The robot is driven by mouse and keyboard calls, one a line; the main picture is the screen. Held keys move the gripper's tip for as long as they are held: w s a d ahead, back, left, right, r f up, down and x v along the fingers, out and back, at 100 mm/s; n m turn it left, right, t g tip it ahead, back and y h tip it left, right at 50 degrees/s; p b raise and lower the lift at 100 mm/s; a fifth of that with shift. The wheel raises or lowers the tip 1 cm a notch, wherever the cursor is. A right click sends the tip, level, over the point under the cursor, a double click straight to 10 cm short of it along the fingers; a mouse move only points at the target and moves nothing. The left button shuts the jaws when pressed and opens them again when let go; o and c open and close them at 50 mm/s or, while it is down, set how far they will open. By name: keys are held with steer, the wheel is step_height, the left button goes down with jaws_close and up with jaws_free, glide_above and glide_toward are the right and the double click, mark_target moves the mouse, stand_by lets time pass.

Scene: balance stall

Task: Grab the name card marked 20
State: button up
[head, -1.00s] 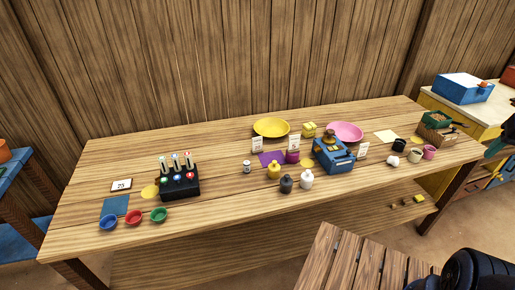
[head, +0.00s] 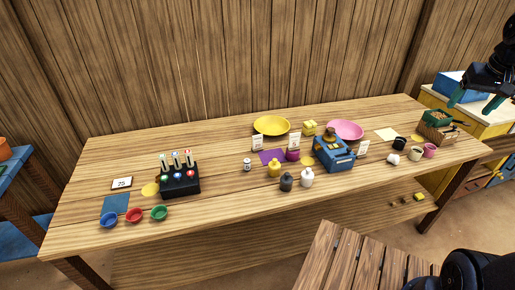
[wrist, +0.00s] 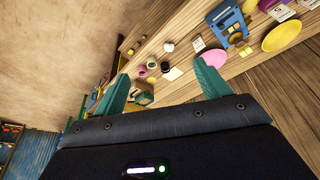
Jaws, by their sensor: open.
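Small white cards stand on the long table: a left one (head: 258,143) and a middle one (head: 294,140) before the yellow and pink plates, and a right one (head: 362,149) beside the blue scale. Their print is too small to read, so I cannot tell which is marked 20. A flat card (head: 122,184) at the far left seems to read 25. My gripper (head: 474,101) is open and empty at the upper right, high above the table's right end. In the wrist view its green fingers (wrist: 162,74) are spread, and a white card (wrist: 283,13) shows at the top right.
The blue scale (head: 334,153), yellow plate (head: 271,125), pink plate (head: 346,130) and several bottles and cups crowd the table's middle and right. A dark weight rack (head: 180,181) and colored bowls stand left. A yellow cabinet with a blue box is at right.

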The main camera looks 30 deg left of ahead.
steer(key=w+a+f+n+g, duration=0.1)
steer(key=w+a+n, duration=0.1)
steer(key=w+a, duration=1.1)
steer(key=w+a+f+n+g, duration=0.15)
steer(key=a+f, duration=0.25)
steer(key=a, duration=0.6)
steer(key=w+a+f+n, duration=0.1)
steer(key=w+a+f, duration=0.15)
steer(key=a, duration=0.75)
steer(key=n, duration=0.4)
glide_above(257, 148)
steer(key=shift+m+g+h, duration=0.25)
steer(key=shift+g+h, duration=0.15)
steer(key=shift+g, duration=0.05)
steer(key=f, duration=2.4)
steer(key=shift+w+f, duration=0.4)
steer(key=shift+s+a+f, duration=0.1)
steer(key=shift+f, duration=0.45)
step_height(257, 148, down, 10)
steer(key=shift+c, duration=0.2)
steer(key=c, duration=1)
